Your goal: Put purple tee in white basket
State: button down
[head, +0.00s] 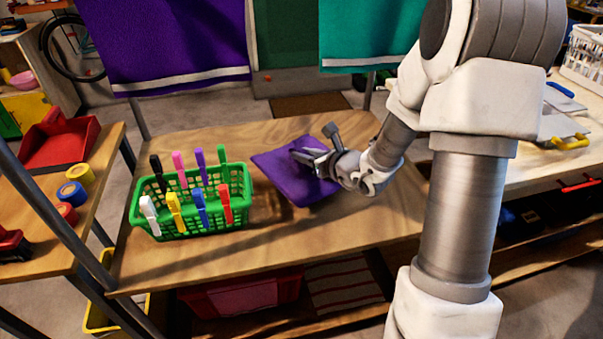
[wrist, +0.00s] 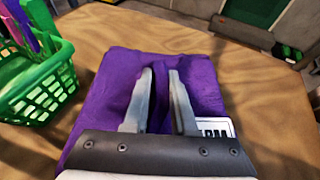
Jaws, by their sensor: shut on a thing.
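The purple tee (head: 292,180) lies folded in a flat square on the wooden table, just right of the green clothespin basket. My gripper (head: 312,158) is over the tee and shut on a fold of it. In the wrist view the tee (wrist: 112,75) spreads beneath both fingers, and a ridge of cloth is pinched between the fingers (wrist: 160,95). A white label shows at the tee's right edge there. The white basket (head: 585,55) stands on the counter at the far right, cut by the picture edge.
The green basket (head: 185,228) with several coloured clothespins stands close left of the tee. Purple (head: 165,45) and teal (head: 370,30) cloths hang behind the table. A yellow-handled tool (head: 570,142) lies on the right counter. The front of the table is clear.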

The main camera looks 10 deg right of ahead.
aim_at(309, 170)
jog(key=shift+a+f, duration=0.3)
jog(key=shift+f, duration=0.15)
jog(key=shift+f+b, duration=0.75)
jog(key=shift+f, duration=0.9)
jog(key=shift+f, duration=0.2)
jog(key=c, duration=0.7)
grip_release()
jog(key=shift+r, duration=0.15)
jog(key=shift+s+d+r, duration=0.15)
jog(key=shift+r, duration=0.05)
jog(key=p+v, duration=0.2)
jog(key=v, duration=0.9)
jog(key=shift+s+p, duration=0.3)
